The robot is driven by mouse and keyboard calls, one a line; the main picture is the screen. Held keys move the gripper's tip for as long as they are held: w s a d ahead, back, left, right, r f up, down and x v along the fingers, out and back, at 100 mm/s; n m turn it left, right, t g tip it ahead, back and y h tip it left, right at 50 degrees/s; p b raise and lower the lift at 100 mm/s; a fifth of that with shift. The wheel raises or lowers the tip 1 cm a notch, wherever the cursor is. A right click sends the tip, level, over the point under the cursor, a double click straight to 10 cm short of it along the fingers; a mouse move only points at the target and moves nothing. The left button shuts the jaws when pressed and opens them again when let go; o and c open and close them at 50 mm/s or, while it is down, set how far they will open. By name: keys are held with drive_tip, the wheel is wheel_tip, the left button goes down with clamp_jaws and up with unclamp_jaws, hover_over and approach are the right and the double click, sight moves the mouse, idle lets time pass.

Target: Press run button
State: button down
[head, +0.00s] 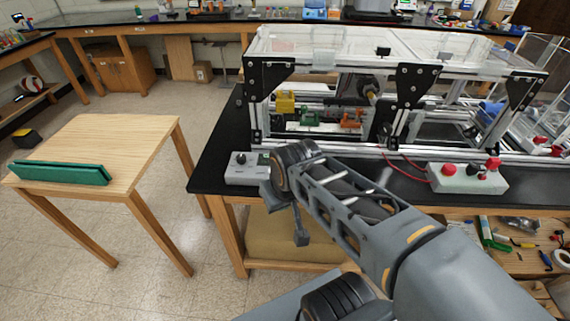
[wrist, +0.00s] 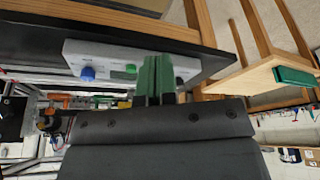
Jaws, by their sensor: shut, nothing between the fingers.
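A white control box (head: 243,175) stands at the front left corner of the black bench. It also fills the upper middle of the wrist view (wrist: 105,58), with a blue knob (wrist: 87,74) and a small green button (wrist: 130,68) on its face. My gripper (wrist: 156,58) shows there as two green fingers shut together with nothing between them. The fingers overlap the right part of the box, just right of the green button. I cannot tell whether they touch it.
A clear-topped extrusion frame (head: 330,60) stands on the black bench (head: 222,150) behind the box. A second box with red buttons (head: 465,178) sits to the right. A wooden table (head: 130,140) with a green bar (head: 60,173) stands left. Open floor lies between table and bench.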

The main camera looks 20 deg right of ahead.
drive_tip(key=w+d+r+n+g, duration=0.1)
drive_tip(key=w+d+r+n, duration=0.1)
drive_tip(key=w+n, duration=0.2)
drive_tip(key=w+d+r+n+g+p, duration=0.1)
drive_tip(key=w+d+r+n, duration=0.1)
drive_tip(key=w, duration=0.5)
drive_tip(key=w+d+r+n+g, duration=0.1)
drive_tip(key=w+d+r+n, duration=0.1)
drive_tip(key=w+d+n, duration=0.2)
drive_tip(key=shift+w+d+r+n+g+p, duration=0.3)
drive_tip(key=shift+w+n+g, duration=0.1)
drive_tip(key=shift+w+n, duration=0.5)
drive_tip(key=shift+s, duration=0.1)
wheel_tip(320, 180, down, 14)
drive_tip(key=shift+p, duration=0.4)
